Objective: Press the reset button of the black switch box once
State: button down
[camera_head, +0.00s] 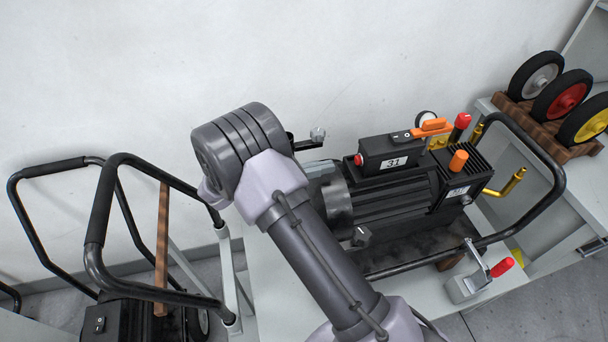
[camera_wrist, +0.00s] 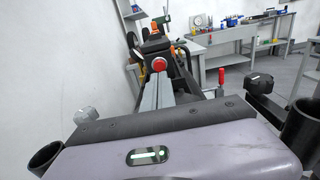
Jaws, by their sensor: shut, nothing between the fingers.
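The black switch box (camera_head: 390,153) sits on top of the pump machine and carries a "31" label. Its round red button (camera_head: 358,160) is on the side facing my arm. In the wrist view, the red button (camera_wrist: 158,64) lies straight ahead, on the dark front of the switch box (camera_wrist: 155,47). My gripper (camera_wrist: 160,77) is shut and empty, its two grey fingers together. They point at the button and their tips appear just below it in the picture. Whether they touch it I cannot tell. In the head view my arm hides most of the gripper.
The machine has a black tubular frame (camera_head: 549,160), an orange-handled valve (camera_head: 432,126) and a red-tipped lever (camera_head: 461,122). A red-handled clamp (camera_head: 478,278) stands on the table in front. A rack of wheels (camera_head: 563,101) is at right; another black-framed cart (camera_head: 92,240) is at left.

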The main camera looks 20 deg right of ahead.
aim_at(356, 161)
jog(key=d+b, duration=0.1)
jog(key=d, duration=0.4)
jog(key=shift+d+b, duration=0.25)
jog(key=shift+b, duration=0.15)
